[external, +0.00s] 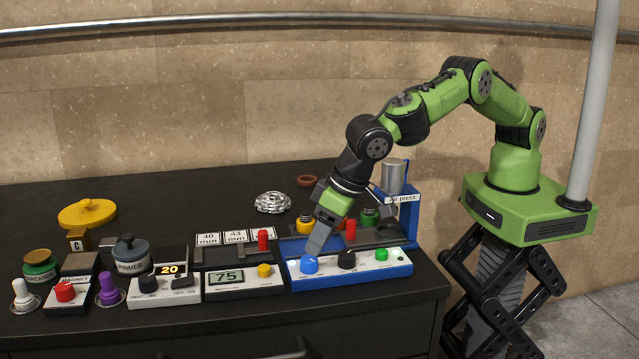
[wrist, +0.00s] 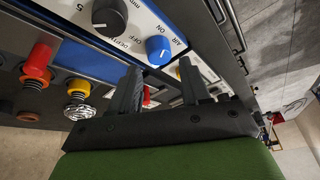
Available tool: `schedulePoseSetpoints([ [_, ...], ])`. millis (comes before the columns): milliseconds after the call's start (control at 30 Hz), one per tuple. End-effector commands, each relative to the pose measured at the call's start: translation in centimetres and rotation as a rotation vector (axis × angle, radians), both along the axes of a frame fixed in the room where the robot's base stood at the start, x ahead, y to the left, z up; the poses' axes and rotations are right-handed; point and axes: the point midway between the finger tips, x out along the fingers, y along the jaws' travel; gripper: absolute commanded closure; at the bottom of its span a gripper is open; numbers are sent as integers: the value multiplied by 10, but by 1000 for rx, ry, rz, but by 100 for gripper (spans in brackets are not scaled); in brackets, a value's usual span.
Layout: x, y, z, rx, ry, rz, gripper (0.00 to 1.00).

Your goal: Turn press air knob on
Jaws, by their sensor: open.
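The blue air knob (external: 309,265) is at the left end of the white-topped control panel of the air press (external: 396,196). In the wrist view the blue knob (wrist: 158,50) shows beside the printed words AIR, ON and OFF; I cannot tell surely which word its mark points to. My gripper (external: 318,243) is open and points down just above the knob. In the wrist view its two fingers (wrist: 159,72) are apart, with the knob beyond and between their tips. I cannot tell whether they touch it.
A black knob (external: 346,260) and a green button (external: 381,255) sit right of the blue knob on the panel. A panel with a 75 display (external: 226,277) and a yellow knob (external: 264,270) stands left. A red-topped part (external: 263,239) rises behind. The table front edge is close.

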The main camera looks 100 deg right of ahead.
Motion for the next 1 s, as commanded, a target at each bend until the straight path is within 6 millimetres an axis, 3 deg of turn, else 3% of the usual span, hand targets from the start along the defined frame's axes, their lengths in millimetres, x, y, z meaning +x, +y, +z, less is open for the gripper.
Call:
schedulePoseSetpoints([
  [200, -22, 11, 60, 2, -4, 2, 53],
  [400, -36, 16, 95, 0, -1, 0, 53],
  [1000, -40, 11, 109, 2, -1, 5, 53],
])
